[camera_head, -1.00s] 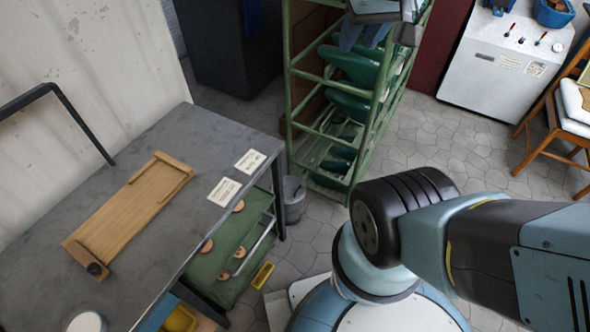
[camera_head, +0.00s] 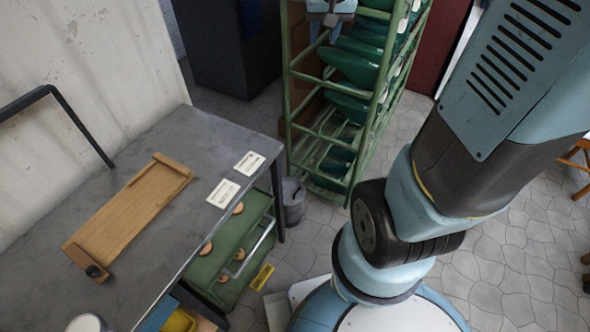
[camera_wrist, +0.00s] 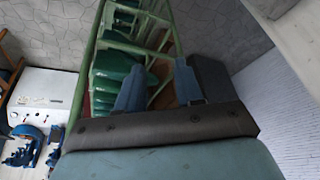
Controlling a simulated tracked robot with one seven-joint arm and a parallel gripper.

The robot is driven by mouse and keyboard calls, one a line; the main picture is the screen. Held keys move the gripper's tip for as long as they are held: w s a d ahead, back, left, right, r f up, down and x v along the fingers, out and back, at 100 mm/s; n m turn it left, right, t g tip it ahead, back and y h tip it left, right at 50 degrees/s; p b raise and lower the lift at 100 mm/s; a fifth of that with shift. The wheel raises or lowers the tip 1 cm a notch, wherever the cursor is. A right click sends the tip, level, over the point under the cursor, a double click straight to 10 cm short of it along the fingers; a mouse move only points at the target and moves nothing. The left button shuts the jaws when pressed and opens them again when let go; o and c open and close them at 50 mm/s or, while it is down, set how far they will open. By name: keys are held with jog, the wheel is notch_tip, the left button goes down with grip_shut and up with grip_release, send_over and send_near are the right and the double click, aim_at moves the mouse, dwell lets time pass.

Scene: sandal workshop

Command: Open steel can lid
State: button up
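A small grey can (camera_head: 293,198) stands on the floor beside the table's right leg, left of the green rack, in the head view. It looks like the steel can. Its top is too small to tell whether a lid sits on it. A white round top (camera_head: 86,323) shows on the table at the bottom left edge, partly cut off. My gripper (camera_head: 328,24) is at the top of the head view, in front of the rack and well apart from the can. In the wrist view its two blue fingers (camera_wrist: 160,88) are spread with nothing between them. The can is not seen there.
The green rack (camera_head: 293,100) with green trays is close to my gripper. Open floor (camera_head: 480,275) lies to the right.

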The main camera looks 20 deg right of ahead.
jog(key=w+d+f+m+g, duration=0.1)
jog(key=w+d+f+m, duration=0.1)
jog(key=w+f, duration=1)
jog(key=m+g+y, duration=0.2)
jog(key=m, duration=0.3)
send_over(299, 193)
notch_tip(299, 193, down, 66)
jog(key=shift+s, duration=0.1)
grip_shut()
dwell(0.3)
